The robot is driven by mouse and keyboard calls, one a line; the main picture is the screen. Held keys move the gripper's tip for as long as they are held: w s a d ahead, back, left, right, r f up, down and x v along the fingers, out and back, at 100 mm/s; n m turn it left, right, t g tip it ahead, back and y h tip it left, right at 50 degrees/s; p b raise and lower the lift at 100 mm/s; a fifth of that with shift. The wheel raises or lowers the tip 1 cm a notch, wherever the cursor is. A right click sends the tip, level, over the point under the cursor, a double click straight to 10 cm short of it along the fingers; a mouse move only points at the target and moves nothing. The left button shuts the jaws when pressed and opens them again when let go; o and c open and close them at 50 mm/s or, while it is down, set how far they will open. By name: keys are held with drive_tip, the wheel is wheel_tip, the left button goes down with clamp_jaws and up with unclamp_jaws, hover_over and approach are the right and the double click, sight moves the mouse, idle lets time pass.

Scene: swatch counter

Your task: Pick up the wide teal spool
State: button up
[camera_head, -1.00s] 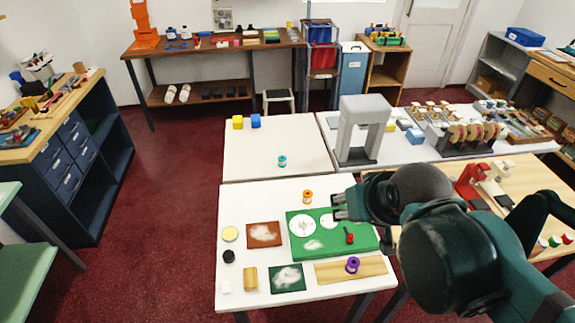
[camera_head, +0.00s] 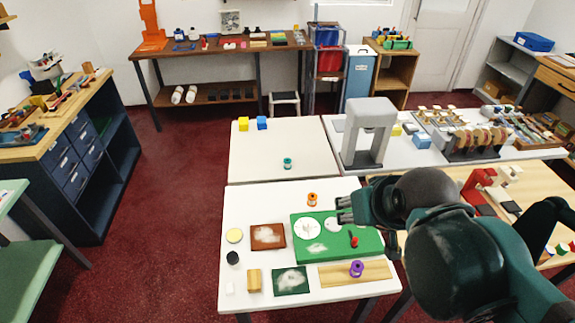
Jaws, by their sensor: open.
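A small teal spool (camera_head: 287,163) stands upright on the back white table (camera_head: 262,170), near its front edge. My gripper (camera_head: 340,210) is open and empty above the right part of the green board (camera_head: 310,261) on the front white table. It is apart from the teal spool, nearer to me and to the right. An orange spool (camera_head: 312,199) stands on the front table just left of my gripper. A purple spool (camera_head: 356,268) stands on a wooden board (camera_head: 340,277).
A yellow block (camera_head: 243,124) and a blue block (camera_head: 262,123) stand at the back table's far left. A tall grey arch (camera_head: 368,130) stands to the right. A red object (camera_head: 354,240) is on the green board. The back table's middle is clear.

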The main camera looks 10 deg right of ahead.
drive_tip(key=shift+w+r, duration=0.1)
drive_tip(key=w+a+r+n+g, duration=0.1)
drive_tip(key=w+r+n, duration=0.1)
drive_tip(key=w, duration=0.5)
drive_tip(key=w+r+n+g, duration=0.1)
drive_tip(key=w+r+n, duration=0.15)
drive_tip(key=w, duration=0.35)
drive_tip(key=n+g, duration=0.5)
drive_tip(key=n, duration=0.6)
hover_over(287, 160)
drive_tip(key=f, duration=2.8)
drive_tip(key=shift+s+d+p, duration=0.15)
drive_tip(key=shift+d+p, duration=0.05)
drive_tip(key=shift+p, duration=0.15)
drive_tip(key=shift+w+a+f+n, duration=0.1)
drive_tip(key=shift+w+f+n, duration=0.15)
drive_tip(key=shift+f, duration=0.3)
